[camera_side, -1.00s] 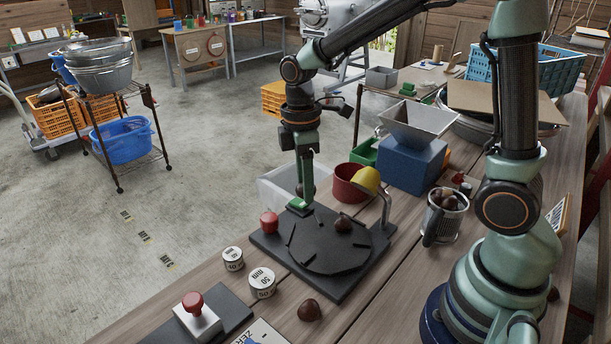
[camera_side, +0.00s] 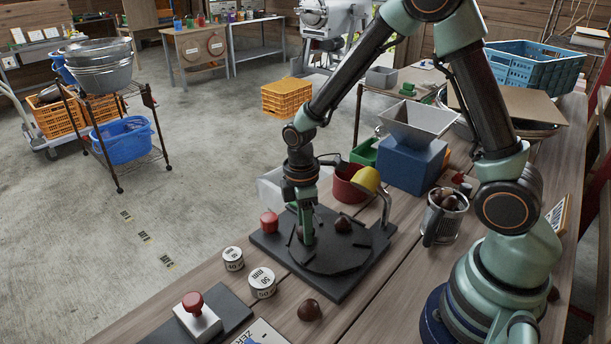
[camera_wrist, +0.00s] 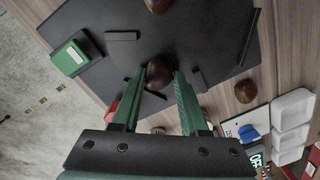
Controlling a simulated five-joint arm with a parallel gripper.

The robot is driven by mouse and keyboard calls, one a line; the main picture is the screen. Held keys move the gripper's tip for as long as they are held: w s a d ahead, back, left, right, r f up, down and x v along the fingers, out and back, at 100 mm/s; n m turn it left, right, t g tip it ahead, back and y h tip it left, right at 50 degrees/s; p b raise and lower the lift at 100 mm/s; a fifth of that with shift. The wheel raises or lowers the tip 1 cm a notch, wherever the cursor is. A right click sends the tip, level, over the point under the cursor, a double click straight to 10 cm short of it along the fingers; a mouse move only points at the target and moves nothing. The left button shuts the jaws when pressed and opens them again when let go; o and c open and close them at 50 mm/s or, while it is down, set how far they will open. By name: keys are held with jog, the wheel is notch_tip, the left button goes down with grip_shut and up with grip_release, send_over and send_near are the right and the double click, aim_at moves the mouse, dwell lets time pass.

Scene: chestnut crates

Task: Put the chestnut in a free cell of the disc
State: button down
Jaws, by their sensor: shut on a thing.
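The dark disc (camera_side: 330,257) with raised divider strips lies on a square black base plate; it also fills the upper part of the wrist view (camera_wrist: 200,42). My gripper (camera_side: 307,239) is low over the left part of the disc, pointing down. In the wrist view its green fingers (camera_wrist: 157,80) are shut on a brown chestnut (camera_wrist: 159,72). I cannot tell whether the held chestnut touches the disc. A second chestnut (camera_side: 343,225) sits on the disc to the right; it shows at the top edge of the wrist view (camera_wrist: 158,5).
Another chestnut (camera_side: 309,310) lies on the table in front of the plate. A red knob (camera_side: 269,222) stands at the plate's left corner. A yellow-ended curved arm (camera_side: 368,180) rises at its back right. Two white weight-like cylinders and a mug of chestnuts (camera_side: 445,215) stand nearby.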

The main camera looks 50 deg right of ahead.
jog(key=shift+f, duration=0.1)
jog(key=shift+c, duration=2.1)
grip_release()
notch_tip(320, 180, up, 12)
jog(key=s+d+r+m+t, duration=0.2)
jog(key=s+r+m+t, duration=0.4)
jog(key=r+m, duration=0.3)
jog(key=shift+s+d+r+m, duration=0.25)
jog(key=shift+s+d+m, duration=0.15)
jog(key=shift+s+m, duration=0.55)
jog(key=shift+w, duration=0.2)
